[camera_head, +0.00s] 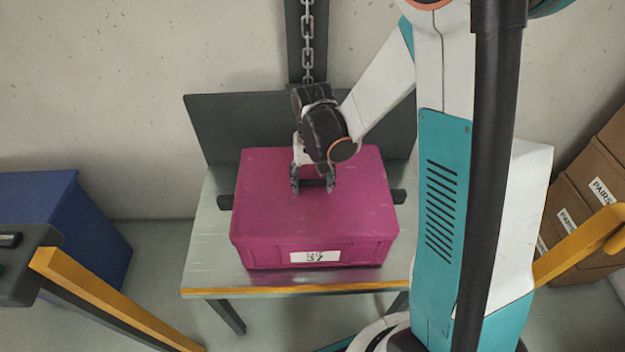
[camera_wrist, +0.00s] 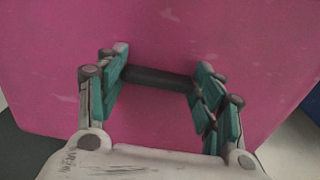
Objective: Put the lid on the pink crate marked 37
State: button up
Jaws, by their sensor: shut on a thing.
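The pink crate (camera_head: 362,251) stands on a metal table, with a white label (camera_head: 315,257) on its front wall; the mark on it is too small to read surely. The pink lid (camera_head: 357,206) lies over the crate's top, its edges roughly in line with the crate's walls. I cannot tell whether it sits fully down all round. My gripper (camera_head: 313,185) points down at the lid's middle and is shut on the lid's dark handle bar (camera_wrist: 160,78). In the wrist view, my gripper's teal-padded fingers (camera_wrist: 162,85) are at both ends of the bar, above the pink lid.
The metal table (camera_head: 203,265) has a yellow front edge and a dark back panel (camera_head: 235,120). A chain (camera_head: 307,45) hangs behind it. A blue bin (camera_head: 45,205) stands at left, cardboard boxes (camera_head: 575,215) at right. Yellow rails (camera_head: 105,295) flank the front.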

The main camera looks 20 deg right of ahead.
jog(key=o, duration=1.6)
jog(key=shift+c, duration=0.2)
jog(key=o, duration=0.4)
jog(key=shift+c, duration=0.2)
jog(key=shift+r, duration=0.1)
jog(key=shift+r+p, duration=2.4)
jog(key=shift+r, duration=1.05)
